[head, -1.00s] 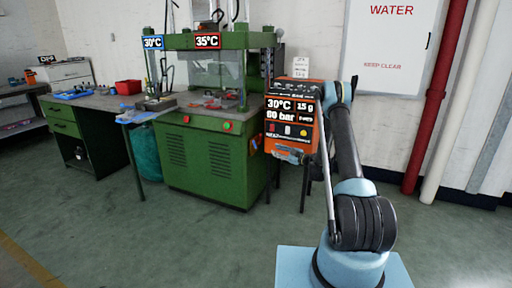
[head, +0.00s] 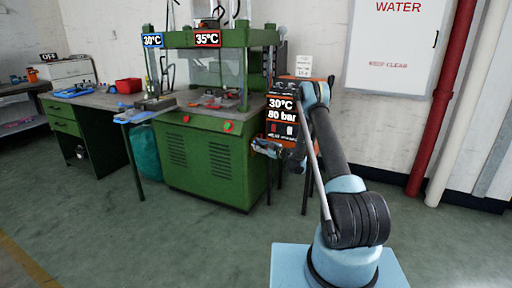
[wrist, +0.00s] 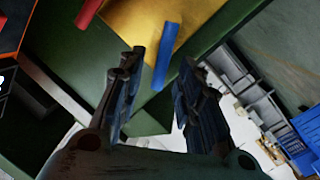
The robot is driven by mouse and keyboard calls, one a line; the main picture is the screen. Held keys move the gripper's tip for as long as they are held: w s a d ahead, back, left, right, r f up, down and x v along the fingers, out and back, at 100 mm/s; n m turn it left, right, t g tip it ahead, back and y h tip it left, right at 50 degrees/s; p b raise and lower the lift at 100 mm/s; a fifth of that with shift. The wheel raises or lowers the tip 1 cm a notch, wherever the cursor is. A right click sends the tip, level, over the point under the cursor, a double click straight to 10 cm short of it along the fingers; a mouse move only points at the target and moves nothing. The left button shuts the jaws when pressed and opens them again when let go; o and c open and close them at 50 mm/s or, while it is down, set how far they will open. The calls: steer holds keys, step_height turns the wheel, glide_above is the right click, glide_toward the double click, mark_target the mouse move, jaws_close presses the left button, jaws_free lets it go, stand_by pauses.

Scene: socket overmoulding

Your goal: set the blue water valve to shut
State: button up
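The blue water valve shows in the wrist view as a blue lever (wrist: 165,57) in front of a yellow plate on a green panel. My gripper (wrist: 159,63) is open, with one finger on each side of the lever's lower part. I cannot tell how deep the lever sits between the fingers or whether either touches it. In the head view my gripper (head: 264,149) is at the right side of the green press (head: 207,160); the valve cannot be made out there.
A red lever (wrist: 88,13) is up and left of the blue one in the wrist view. In the head view an orange control unit (head: 281,112) stands close behind my arm. A workbench (head: 97,101) is left of the press. The floor in front is clear.

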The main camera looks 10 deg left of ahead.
steer(key=shift+w+a, duration=0.3)
steer(key=shift+a, duration=0.3)
jaws_close()
steer(key=shift+a, duration=0.1)
